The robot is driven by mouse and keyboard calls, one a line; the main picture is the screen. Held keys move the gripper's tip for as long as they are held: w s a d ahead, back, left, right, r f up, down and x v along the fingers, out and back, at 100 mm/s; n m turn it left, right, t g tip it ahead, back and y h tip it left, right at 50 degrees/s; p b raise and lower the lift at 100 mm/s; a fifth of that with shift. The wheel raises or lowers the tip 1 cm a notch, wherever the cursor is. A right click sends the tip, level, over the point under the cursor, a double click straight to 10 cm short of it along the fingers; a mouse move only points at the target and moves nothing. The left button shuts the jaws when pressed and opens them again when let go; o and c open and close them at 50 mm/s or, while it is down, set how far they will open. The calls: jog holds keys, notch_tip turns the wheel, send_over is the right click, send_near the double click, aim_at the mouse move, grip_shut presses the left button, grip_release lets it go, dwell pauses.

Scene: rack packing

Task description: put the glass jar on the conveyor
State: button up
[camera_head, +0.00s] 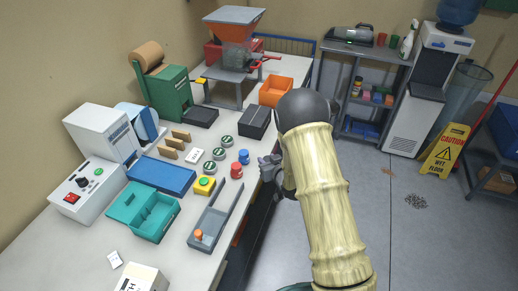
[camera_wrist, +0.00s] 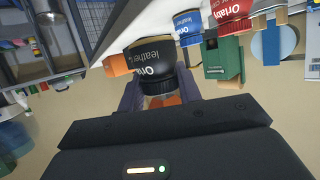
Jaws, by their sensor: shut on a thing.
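My gripper (camera_head: 270,168) is at the right edge of the long table, largely hidden behind my arm in the head view. In the wrist view its two dark fingers (camera_wrist: 160,95) are around the ribbed black lid of a dark jar (camera_wrist: 150,52) labelled "leather", and it is shut on this jar. I cannot tell whether the jar is glass; my arm and gripper hide it in the head view. A low blue flat-topped bed (camera_head: 162,175) lies on the table beside the white machine; I cannot tell whether it is the conveyor.
Red (camera_head: 240,168) and blue (camera_head: 244,157) containers stand on the table near my gripper. A teal open box (camera_head: 141,212), a grey two-pronged fixture (camera_head: 211,230) and green-topped round tins (camera_head: 218,154) crowd the surface. An orange bin (camera_head: 276,91) is farther back. The floor to the right is largely open.

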jog(key=s+d+f+m+h+b, duration=0.2)
jog(key=d+f, duration=0.4)
jog(key=f, duration=0.3)
jog(key=s+d+f+m+t+h+b, duration=0.1)
jog(key=s+d+f+m+h+b, duration=0.1)
jog(key=f, duration=0.8)
jog(key=s+d+h, duration=0.1)
jog(key=s+d, duration=0.1)
jog(key=d, duration=0.1)
jog(key=shift+s+d, duration=0.4)
